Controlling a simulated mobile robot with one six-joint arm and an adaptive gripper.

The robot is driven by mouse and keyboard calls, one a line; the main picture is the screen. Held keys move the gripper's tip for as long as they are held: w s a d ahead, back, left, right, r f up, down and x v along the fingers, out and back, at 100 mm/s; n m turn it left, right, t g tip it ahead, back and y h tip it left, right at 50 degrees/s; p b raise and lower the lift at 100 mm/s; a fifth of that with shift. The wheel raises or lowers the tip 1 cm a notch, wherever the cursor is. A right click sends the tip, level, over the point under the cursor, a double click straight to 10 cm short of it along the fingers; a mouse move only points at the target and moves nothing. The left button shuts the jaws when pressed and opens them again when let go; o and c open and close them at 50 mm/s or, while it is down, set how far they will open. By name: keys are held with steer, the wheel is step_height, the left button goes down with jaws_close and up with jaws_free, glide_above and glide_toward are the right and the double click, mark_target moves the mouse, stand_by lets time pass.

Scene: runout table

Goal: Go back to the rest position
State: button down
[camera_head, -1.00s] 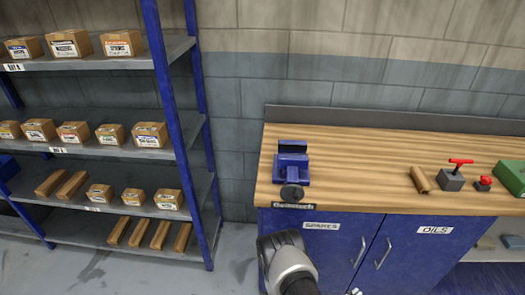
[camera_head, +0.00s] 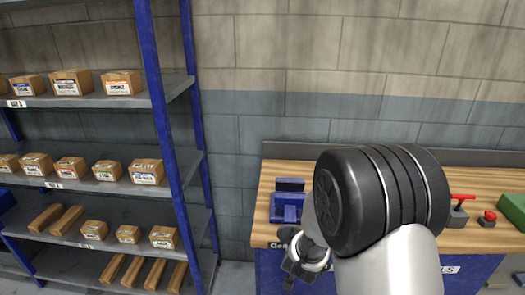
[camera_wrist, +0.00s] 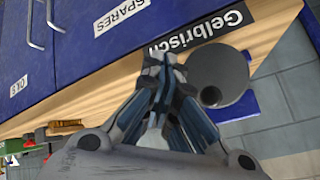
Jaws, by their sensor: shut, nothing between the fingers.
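My gripper shows in the wrist view (camera_wrist: 165,62) with its fingers together and nothing between them. In the head view my gripper (camera_head: 291,280) is low in the picture, in front of the workbench, partly covered by my own arm. My raised arm fills the lower middle and hides part of the bench.
A blue-framed shelf rack (camera_head: 165,120) with several cartons stands at the left. A red-handled block (camera_head: 459,212), a red button (camera_head: 488,218) and a green case (camera_head: 512,208) lie on the bench's right. A block wall (camera_head: 250,60) is behind.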

steer(key=s+a+r+n+g+y, duration=0.1)
steer(key=s+a+r+n+y, duration=0.15)
steer(key=s+r, duration=0.4)
steer(key=s+a+r+n+y, duration=0.1)
steer(key=s+a+r+n, duration=0.2)
steer(key=r, duration=0.7)
steer(key=s+d+r+n+g, duration=0.1)
steer(key=s+d+r+n, duration=0.1)
steer(key=s, duration=0.9)
steer(key=s+d+r+n+g+h, duration=0.1)
steer(key=s+d, duration=0.3)
steer(key=s, duration=0.8)
steer(key=shift+d+r+n+g, duration=0.35)
steer(key=shift+r+n, duration=0.3)
steer(key=shift+r, duration=0.25)
